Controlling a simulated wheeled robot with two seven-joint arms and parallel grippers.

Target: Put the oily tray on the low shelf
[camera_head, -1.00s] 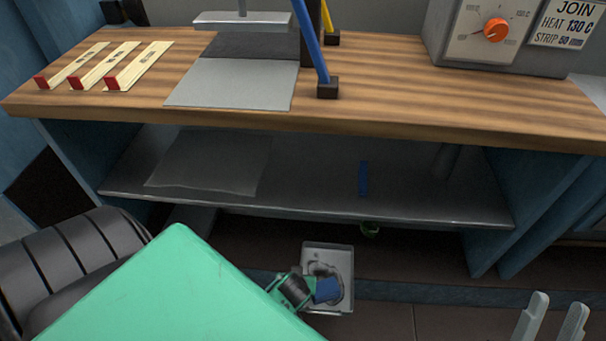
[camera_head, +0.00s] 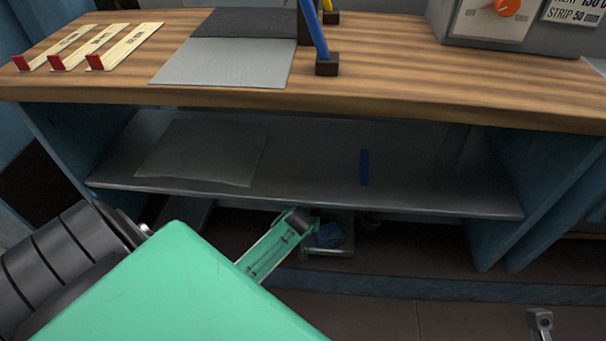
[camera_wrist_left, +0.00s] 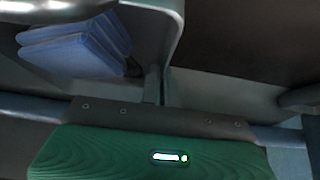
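The oily tray (camera_head: 343,250) is a small grey tray with a blue folded cloth (camera_head: 327,236) in it. In the head view it is below the grey shelf (camera_head: 310,195), partly hidden by that shelf's front edge and my gripper. My left gripper (camera_head: 308,226) is at the tray's left side. In the left wrist view the tray's wall (camera_wrist_left: 172,30) runs down between the fingers (camera_wrist_left: 157,85), which look shut on it; the blue cloth (camera_wrist_left: 80,45) lies to the left. My right gripper (camera_head: 540,322) shows only partly at the bottom right; its opening is unclear.
A grey sheet (camera_head: 200,152) and a blue strip (camera_head: 364,167) lie on the grey shelf. Above is a wooden bench top (camera_head: 400,90) with a control box (camera_head: 500,30). A blue side panel (camera_head: 545,190) stands right.

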